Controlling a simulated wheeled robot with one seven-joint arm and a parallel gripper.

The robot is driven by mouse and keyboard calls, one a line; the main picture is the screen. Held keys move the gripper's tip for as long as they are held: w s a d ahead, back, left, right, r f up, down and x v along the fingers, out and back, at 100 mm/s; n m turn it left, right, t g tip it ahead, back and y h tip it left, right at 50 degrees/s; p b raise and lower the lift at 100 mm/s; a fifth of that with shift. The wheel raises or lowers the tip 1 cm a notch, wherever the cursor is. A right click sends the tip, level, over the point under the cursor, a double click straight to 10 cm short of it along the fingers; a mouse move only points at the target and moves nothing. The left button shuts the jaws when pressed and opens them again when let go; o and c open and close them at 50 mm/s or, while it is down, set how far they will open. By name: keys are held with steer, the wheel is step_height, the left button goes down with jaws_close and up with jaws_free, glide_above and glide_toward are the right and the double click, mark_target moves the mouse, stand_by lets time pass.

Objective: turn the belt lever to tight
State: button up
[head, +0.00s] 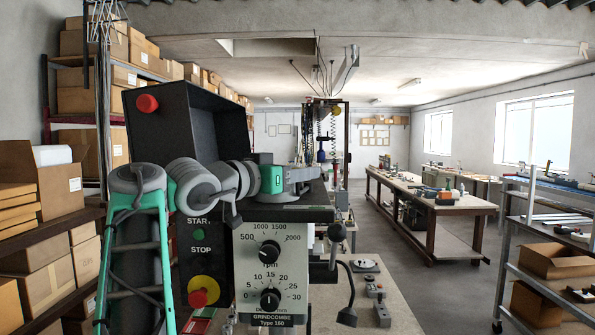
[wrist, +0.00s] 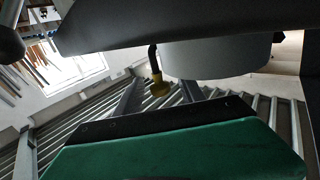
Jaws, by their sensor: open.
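The grey drill-press-like machine (head: 270,320), marked GRINDCOMBE Type 160, stands close in front in the head view. Its black cover (head: 165,115) with a red knob stands raised behind my arm. My gripper (head: 308,176) is open, just above the top of the machine head, seen from the side. No belt lever can be made out for certain in the head view. In the wrist view, a yellow knob-like end on a dark stem (wrist: 158,86) shows beside a grey rounded part (wrist: 218,55); I cannot tell whether it is the lever. I see nothing held.
The machine front has two dials, a STOP label and a red button on yellow (head: 203,290). A bendy lamp (head: 348,290) stands at its right. Shelves of boxes (head: 72,180) line the left. A workbench (head: 430,205) stands back right, with clear floor before it.

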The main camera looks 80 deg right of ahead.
steer(key=shift+c, duration=0.4)
jaws_close()
stand_by(0.9)
